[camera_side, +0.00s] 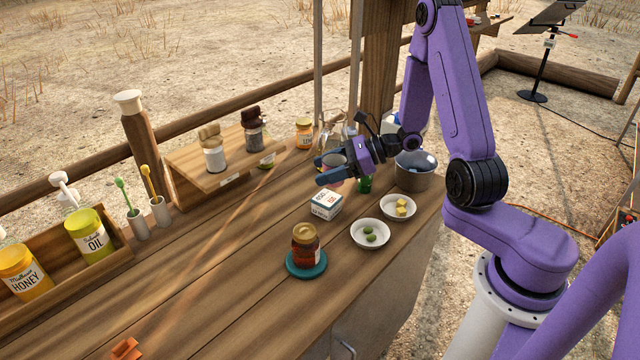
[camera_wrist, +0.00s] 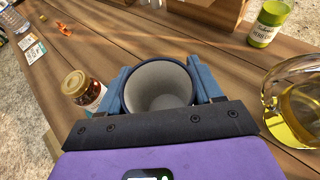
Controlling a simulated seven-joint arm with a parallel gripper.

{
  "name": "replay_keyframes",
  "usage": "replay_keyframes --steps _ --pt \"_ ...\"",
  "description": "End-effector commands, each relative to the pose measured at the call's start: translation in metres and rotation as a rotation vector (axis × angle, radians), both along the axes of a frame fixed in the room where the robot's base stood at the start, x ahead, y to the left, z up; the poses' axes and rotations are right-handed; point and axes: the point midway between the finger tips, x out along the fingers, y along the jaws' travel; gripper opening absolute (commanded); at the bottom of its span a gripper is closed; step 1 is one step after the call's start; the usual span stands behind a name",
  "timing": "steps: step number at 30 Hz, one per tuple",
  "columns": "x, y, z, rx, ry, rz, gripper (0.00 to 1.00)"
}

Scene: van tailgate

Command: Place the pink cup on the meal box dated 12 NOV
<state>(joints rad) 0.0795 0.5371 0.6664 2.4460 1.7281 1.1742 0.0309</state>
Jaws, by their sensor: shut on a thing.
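My gripper (camera_side: 326,170) is above the table, its blue fingers shut on a cup (camera_side: 335,159). In the wrist view the cup (camera_wrist: 158,88) sits upright between the fingers, with a pale, empty inside and a dark blue rim.
A red jar (camera_side: 306,242) on a teal coaster and bowls with green (camera_side: 370,234) and yellow pieces (camera_side: 398,207) stand near the box. A grey pot (camera_side: 414,172) and a glass jug (camera_wrist: 292,100) are close to my gripper. The table's left middle is clear.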

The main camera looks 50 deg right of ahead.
Motion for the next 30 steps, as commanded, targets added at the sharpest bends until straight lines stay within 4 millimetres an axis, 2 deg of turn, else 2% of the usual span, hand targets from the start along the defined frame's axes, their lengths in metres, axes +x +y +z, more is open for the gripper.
replay_keyframes --steps 3,12,19,30 --pt "0.01 0.0 -0.013 0.001 0.001 0.001 0.34" --pt "0.023 0.0 -0.028 0.001 0.001 0.001 0.34" --pt "0.022 -0.001 -0.053 0.001 0.002 0.0 0.34" --pt "0.022 -0.001 -0.057 -0.001 -0.001 0.001 0.34"
